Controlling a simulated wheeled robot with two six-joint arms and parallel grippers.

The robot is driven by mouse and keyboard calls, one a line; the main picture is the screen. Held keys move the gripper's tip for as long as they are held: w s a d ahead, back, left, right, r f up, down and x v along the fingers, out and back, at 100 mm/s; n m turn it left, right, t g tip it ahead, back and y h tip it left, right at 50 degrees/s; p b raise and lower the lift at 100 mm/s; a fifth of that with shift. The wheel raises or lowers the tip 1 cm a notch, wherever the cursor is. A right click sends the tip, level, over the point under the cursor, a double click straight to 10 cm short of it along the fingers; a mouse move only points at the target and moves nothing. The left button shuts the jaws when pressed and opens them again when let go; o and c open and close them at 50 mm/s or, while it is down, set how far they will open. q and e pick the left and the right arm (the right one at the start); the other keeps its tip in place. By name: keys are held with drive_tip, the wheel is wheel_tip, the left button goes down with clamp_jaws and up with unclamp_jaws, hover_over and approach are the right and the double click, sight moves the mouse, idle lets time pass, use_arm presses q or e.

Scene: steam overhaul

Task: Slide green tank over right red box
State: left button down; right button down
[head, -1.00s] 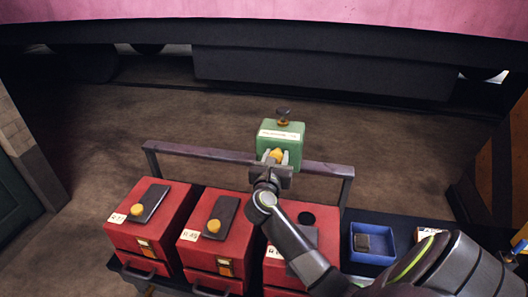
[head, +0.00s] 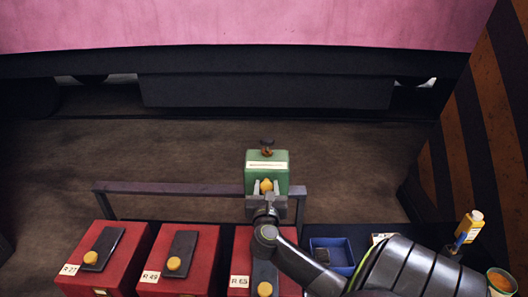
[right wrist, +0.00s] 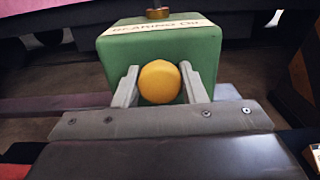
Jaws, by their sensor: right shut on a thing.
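The green tank (head: 267,157) has a pale label strip, a small cap on top and a yellow knob (head: 266,186) on its near side. My right gripper (head: 266,188) is shut on the yellow knob and holds the tank up beyond the rail behind the boxes. In the right wrist view the fingers clasp the knob (right wrist: 160,82), and the label on the green tank (right wrist: 150,55) reads "Bearing Oil". My left gripper is not in view.
Two other red boxes, R 27 (head: 115,262) and R 49 (head: 200,255), stand to the left. A purple-grey rail (head: 160,189) runs behind the boxes. Open floor lies beyond.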

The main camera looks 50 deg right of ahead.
drive_tip(key=c, duration=1.2)
unclamp_jaws()
drive_tip(key=shift+d, duration=0.1)
drive_tip(key=shift+c, duration=0.2)
drive_tip(key=shift+o, duration=1.2)
drive_tip(key=shift+s+d, duration=0.1)
drive_tip(key=shift+s, duration=0.05)
drive_tip(key=shift+o, duration=0.5)
drive_tip(key=shift+s, duration=0.1)
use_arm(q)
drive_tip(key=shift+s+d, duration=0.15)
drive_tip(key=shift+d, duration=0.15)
use_arm(e)
drive_tip(key=shift+a+f, duration=0.1)
drive_tip(key=shift+a, duration=0.2)
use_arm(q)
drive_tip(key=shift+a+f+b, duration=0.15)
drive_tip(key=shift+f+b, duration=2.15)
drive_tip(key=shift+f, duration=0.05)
use_arm(e)
drive_tip(key=v, duration=1.7)
drive_tip(key=shift+d, duration=0.1)
